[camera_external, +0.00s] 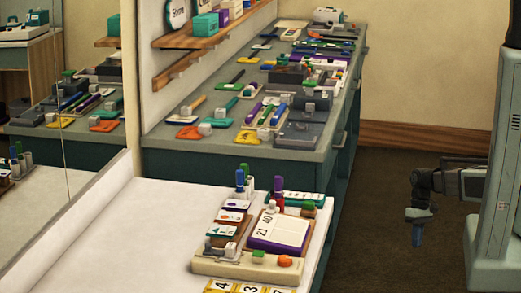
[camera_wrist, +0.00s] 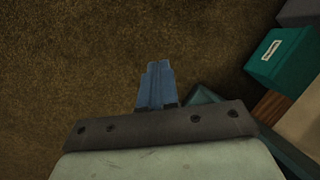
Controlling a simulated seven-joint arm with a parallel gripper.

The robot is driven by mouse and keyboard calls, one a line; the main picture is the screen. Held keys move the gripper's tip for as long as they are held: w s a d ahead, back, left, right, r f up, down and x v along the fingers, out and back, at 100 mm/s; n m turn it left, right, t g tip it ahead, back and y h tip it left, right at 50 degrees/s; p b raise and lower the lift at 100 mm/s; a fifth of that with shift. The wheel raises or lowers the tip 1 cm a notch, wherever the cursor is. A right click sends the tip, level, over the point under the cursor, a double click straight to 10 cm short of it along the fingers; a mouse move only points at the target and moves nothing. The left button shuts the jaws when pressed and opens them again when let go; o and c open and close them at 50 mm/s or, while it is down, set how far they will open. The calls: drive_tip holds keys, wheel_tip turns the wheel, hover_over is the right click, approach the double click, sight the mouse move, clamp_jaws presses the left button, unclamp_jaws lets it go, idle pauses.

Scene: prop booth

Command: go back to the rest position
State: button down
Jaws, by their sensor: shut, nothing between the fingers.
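My gripper (camera_external: 417,236) hangs at the right in the external view, pointing down over the dark carpet, clear of the white table and the counter. In the wrist view its blue fingers (camera_wrist: 155,84) are together with nothing between them. Only carpet lies beyond the fingertips there.
A white table (camera_external: 120,235) at the front holds a purple-edged block (camera_external: 278,232), a beige tray (camera_external: 225,266), pens and cards. A long dark counter (camera_external: 200,163) behind carries many small items. Carpet (camera_external: 380,190) between table and arm is clear. A teal box (camera_wrist: 280,58) shows in the wrist view.

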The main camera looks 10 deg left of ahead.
drive_tip(key=s+d+f+m+g, duration=0.15)
drive_tip(key=s+d+f, duration=0.3)
drive_tip(key=d, duration=0.45)
drive_tip(key=s+d+f+m, duration=0.3)
drive_tip(key=d+f, duration=0.2)
drive_tip(key=d, duration=0.4)
drive_tip(key=s+d+f+m+g, duration=0.1)
drive_tip(key=s+d+f+m, duration=0.15)
drive_tip(key=d+f, duration=0.45)
drive_tip(key=s+d+m, duration=0.1)
drive_tip(key=s+d, duration=0.7)
drive_tip(key=s, duration=0.2)
drive_tip(key=shift+d+f+m, duration=0.3)
drive_tip(key=shift+d+f, duration=0.05)
drive_tip(key=shift+f, duration=0.05)
